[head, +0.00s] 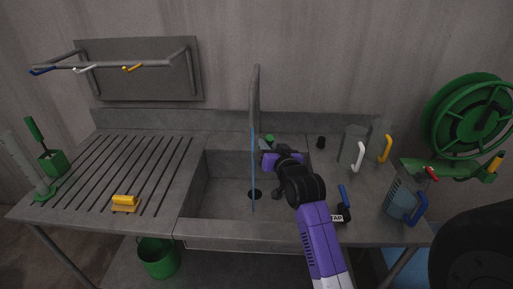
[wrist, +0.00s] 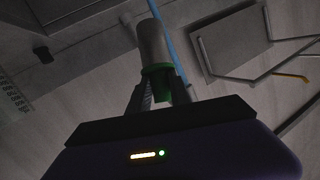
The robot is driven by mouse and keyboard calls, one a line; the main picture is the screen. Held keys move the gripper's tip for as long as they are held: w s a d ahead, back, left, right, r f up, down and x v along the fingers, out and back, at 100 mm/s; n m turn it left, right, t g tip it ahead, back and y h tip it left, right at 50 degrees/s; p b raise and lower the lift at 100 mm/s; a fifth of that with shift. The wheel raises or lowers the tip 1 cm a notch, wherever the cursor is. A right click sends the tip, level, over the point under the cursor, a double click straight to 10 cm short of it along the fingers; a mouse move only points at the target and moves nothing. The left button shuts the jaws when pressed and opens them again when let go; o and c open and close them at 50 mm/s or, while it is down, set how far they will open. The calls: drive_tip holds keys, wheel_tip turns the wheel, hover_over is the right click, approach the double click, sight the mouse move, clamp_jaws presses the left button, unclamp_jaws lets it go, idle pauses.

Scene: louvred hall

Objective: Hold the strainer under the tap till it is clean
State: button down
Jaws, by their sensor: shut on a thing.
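My gripper (head: 267,154) is over the sink basin, just right of the water stream. It is shut on the strainer, a grey cylinder with a green collar (wrist: 157,72). In the wrist view the grey body (wrist: 152,40) points away from the fingers (wrist: 158,92). In the head view only a bit of green (head: 269,138) shows clearly at my gripper. The tap (head: 255,95) is a tall grey pipe with a thin blue water stream (head: 253,165) falling from it. In the wrist view the stream (wrist: 172,45) passes close along the strainer; I cannot tell whether it touches.
The sink basin (head: 220,185) has a dark drain (head: 255,194). A yellow block (head: 124,201) lies on the slatted drainboard (head: 110,170). Jugs (head: 354,146) (head: 402,196) stand at the right, by a green hose reel (head: 465,115). A green bucket (head: 159,262) is below.

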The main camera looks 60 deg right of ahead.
drive_tip(key=s+a, duration=0.2)
drive_tip(key=s, duration=0.3)
drive_tip(key=shift+s+a, duration=0.3)
drive_tip(key=shift+a, duration=0.1)
idle(1.3)
drive_tip(key=s+a+r+p, duration=0.2)
drive_tip(key=s+r+p, duration=0.1)
drive_tip(key=s+r, duration=0.1)
drive_tip(key=shift+s+p, duration=0.2)
drive_tip(key=shift+p, duration=0.1)
drive_tip(key=shift+a, duration=0.1)
idle(0.5)
